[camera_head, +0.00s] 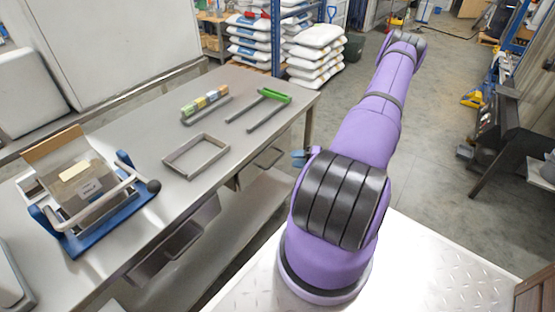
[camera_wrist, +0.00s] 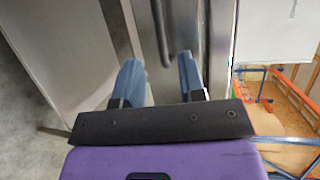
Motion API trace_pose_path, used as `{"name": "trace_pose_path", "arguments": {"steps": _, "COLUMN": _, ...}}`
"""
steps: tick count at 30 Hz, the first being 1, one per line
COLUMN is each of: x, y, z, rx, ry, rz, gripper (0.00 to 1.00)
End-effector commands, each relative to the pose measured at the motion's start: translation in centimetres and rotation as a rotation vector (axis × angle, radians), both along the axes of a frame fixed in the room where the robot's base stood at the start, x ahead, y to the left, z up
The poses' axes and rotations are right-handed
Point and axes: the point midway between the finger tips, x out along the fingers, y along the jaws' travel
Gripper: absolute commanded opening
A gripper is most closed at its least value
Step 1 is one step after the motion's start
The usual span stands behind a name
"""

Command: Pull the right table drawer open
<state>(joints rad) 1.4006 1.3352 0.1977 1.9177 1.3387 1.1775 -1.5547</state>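The steel table (camera_head: 232,160) has drawers under its top. The right drawer (camera_head: 262,160) shows only in part below the table edge, near my gripper. I cannot tell from there how far it stands out. In the wrist view a dark bar handle (camera_wrist: 160,35) with a bent end runs along a grey metal front. My gripper (camera_wrist: 160,72) is open, its two blue fingers apart and empty. The handle end lies between and just ahead of the fingertips, with no clear contact. In the head view the fingertips (camera_head: 300,157) are mostly hidden behind my arm.
A left drawer (camera_head: 165,250) hangs under the table. On the top are a blue-based press (camera_head: 95,225), a metal frame (camera_head: 195,155), coloured blocks (camera_head: 205,101) and a green-handled tool (camera_head: 273,95). Stacked sacks (camera_head: 315,55) stand behind. The floor to the right is open.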

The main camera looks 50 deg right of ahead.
Motion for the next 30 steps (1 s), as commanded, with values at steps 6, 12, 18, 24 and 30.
{"name": "trace_pose_path", "arguments": {"steps": 6, "x": 3.5, "y": 1.9, "z": -0.7, "rx": 0.002, "ry": 0.000, "rz": 0.003, "gripper": 0.37}}
{"name": "trace_pose_path", "arguments": {"steps": 12, "x": 5.8, "y": 3.1, "z": -1.2, "rx": 0.001, "ry": 0.000, "rz": 0.003, "gripper": 0.37}}
{"name": "trace_pose_path", "arguments": {"steps": 18, "x": 6.9, "y": 3.6, "z": -1.4, "rx": 0.001, "ry": 0.000, "rz": 0.002, "gripper": 0.37}}
{"name": "trace_pose_path", "arguments": {"steps": 24, "x": 7.0, "y": 3.6, "z": -1.4, "rx": 0.001, "ry": 0.000, "rz": 0.001, "gripper": 0.37}}
{"name": "trace_pose_path", "arguments": {"steps": 30, "x": 7.0, "y": 3.6, "z": -1.4, "rx": 0.001, "ry": 0.000, "rz": 0.002, "gripper": 0.09}}
